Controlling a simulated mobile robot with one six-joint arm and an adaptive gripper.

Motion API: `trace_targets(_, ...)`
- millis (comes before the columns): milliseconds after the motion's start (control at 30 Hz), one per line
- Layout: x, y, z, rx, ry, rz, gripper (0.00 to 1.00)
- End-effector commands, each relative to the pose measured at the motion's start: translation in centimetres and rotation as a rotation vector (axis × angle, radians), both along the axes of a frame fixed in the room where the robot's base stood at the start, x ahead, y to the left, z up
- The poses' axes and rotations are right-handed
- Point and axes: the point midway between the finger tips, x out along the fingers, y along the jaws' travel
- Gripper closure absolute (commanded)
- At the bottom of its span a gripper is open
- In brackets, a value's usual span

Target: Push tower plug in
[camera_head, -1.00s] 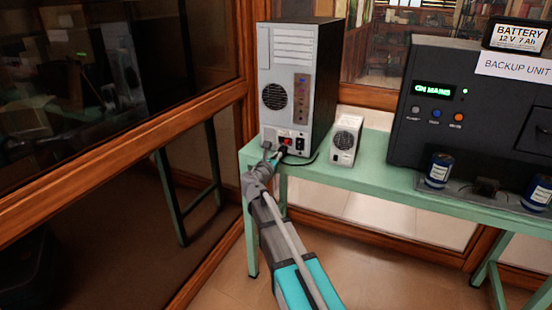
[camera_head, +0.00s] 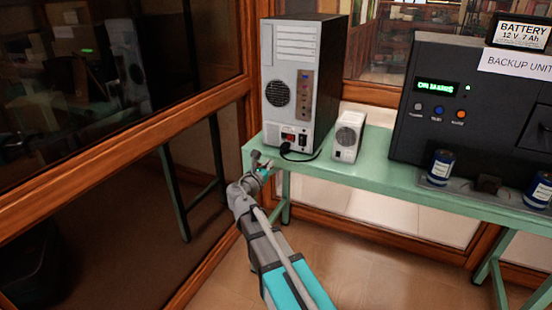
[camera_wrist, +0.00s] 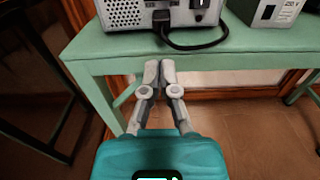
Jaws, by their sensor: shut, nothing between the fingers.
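The grey-fronted computer tower (camera_head: 290,88) stands on the left end of the green table. Its lower panel has a red switch and sockets. The black tower plug (camera_head: 286,147) is at the bottom of that panel, with its cable curving right on the tabletop. In the wrist view the plug (camera_wrist: 161,17) meets the panel; I cannot tell how deep it sits. My gripper (camera_wrist: 159,66) is shut and empty, in front of the table edge and apart from the plug. In the head view my gripper (camera_head: 259,162) is left of and below the plug.
A small white box (camera_head: 348,137) stands right of the tower. The black backup unit (camera_head: 470,110) is farther right, with blue cans before it. The green table edge (camera_wrist: 215,63) lies just beyond my fingers. A wood-framed glass wall (camera_head: 120,150) is close on the left.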

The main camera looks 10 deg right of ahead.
Motion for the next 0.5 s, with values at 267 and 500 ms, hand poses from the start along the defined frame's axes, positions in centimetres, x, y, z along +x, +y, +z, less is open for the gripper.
trace_targets(267, -3.2, 2.2, 0.0, 0.001, 0.001, 0.000, 1.00)
trace_targets(500, -4.0, 2.8, 0.0, 0.001, 0.001, -0.001, 1.00)
